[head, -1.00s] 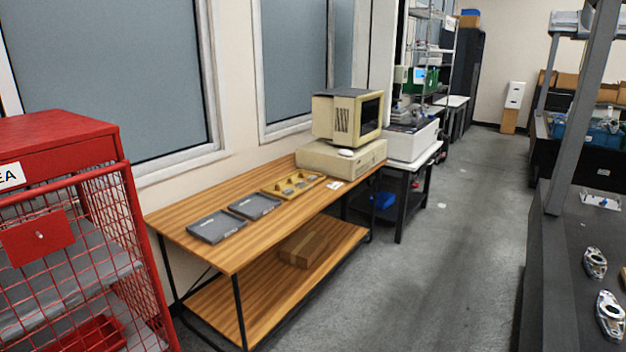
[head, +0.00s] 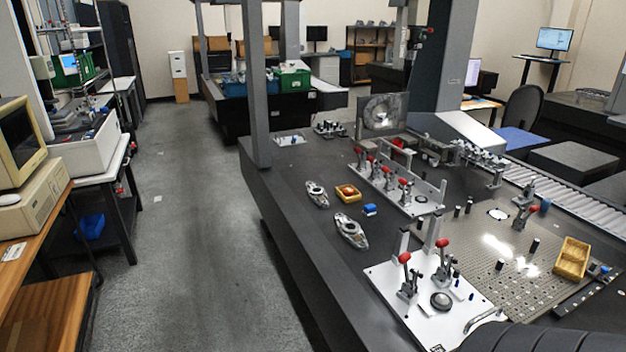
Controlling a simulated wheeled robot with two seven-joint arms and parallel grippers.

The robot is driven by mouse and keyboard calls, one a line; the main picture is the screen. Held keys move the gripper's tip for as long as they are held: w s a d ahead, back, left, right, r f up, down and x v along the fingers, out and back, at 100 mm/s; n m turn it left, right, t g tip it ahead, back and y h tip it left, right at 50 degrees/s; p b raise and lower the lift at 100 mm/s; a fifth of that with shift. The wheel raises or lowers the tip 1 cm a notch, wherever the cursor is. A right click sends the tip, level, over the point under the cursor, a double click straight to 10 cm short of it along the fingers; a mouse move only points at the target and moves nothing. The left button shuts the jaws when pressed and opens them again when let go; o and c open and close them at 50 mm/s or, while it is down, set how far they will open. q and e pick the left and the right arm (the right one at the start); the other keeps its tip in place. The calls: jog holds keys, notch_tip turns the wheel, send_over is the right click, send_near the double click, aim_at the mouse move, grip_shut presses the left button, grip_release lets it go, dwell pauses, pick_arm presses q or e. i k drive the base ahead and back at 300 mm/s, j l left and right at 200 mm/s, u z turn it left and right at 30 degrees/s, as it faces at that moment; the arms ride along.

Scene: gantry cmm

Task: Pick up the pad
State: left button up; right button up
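I cannot tell for sure which thing is the pad. A small blue block (head: 370,210) lies on the dark granite table (head: 285,225), right of two shiny metal parts, the nearer one (head: 350,231) and the farther one (head: 317,194). A small yellow tray (head: 348,192) with a reddish-brown thing in it sits just behind the block. Neither of my grippers is in view. A dark ribbed shape at the bottom right edge is cut off.
A white fixture plate (head: 420,309) with red-handled clamps stands on the near part of the table. A perforated metal plate (head: 500,262) and a yellow bin (head: 572,259) are to its right. A grey upright (head: 256,90) rises at the table's left edge.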

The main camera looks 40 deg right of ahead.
aim_at(370, 209)
jog(key=i+z, duration=0.35)
jog(key=z, duration=0.15)
jog(key=i+j+z, duration=0.2)
jog(key=i+z, duration=0.25)
jog(key=i+j+z, duration=0.2)
jog(key=z, duration=0.3)
jog(key=i+j+z, duration=0.2)
jog(key=j+z, duration=0.25)
jog(key=i+j+z, duration=0.1)
jog(key=j, duration=0.15)
jog(key=i+j+z, duration=0.1)
jog(key=j, duration=0.1)
